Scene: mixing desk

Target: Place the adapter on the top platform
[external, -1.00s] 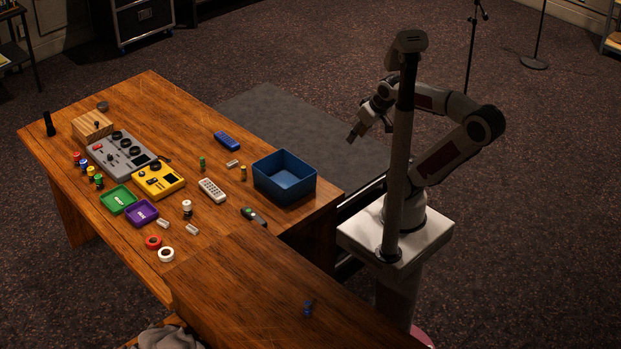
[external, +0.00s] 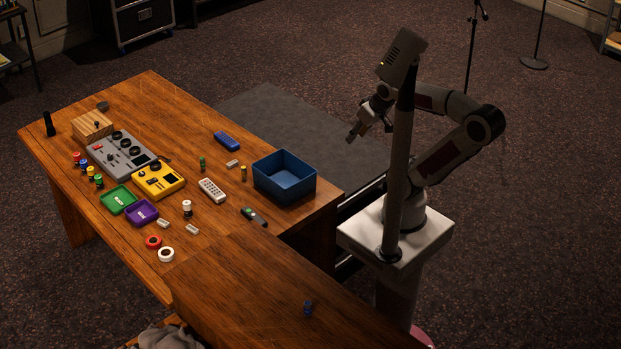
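I cannot tell for sure which small item is the adapter. A small dark blue piece (external: 308,308) stands alone on the raised front section (external: 240,290) of the desk, which may be the top platform. A small light grey piece (external: 232,163) and a small green upright piece (external: 202,163) are on the main desk. My gripper (external: 369,133) hangs in the air right of the desk, beyond the blue bin. Its fingers look apart and empty, touching nothing.
A blue open bin (external: 284,190) stands at the desk's right edge. Grey (external: 118,158) and yellow (external: 158,181) control boxes, green (external: 118,201) and purple (external: 141,213) trays, tape rolls and remotes crowd the left and middle. The raised section is mostly clear.

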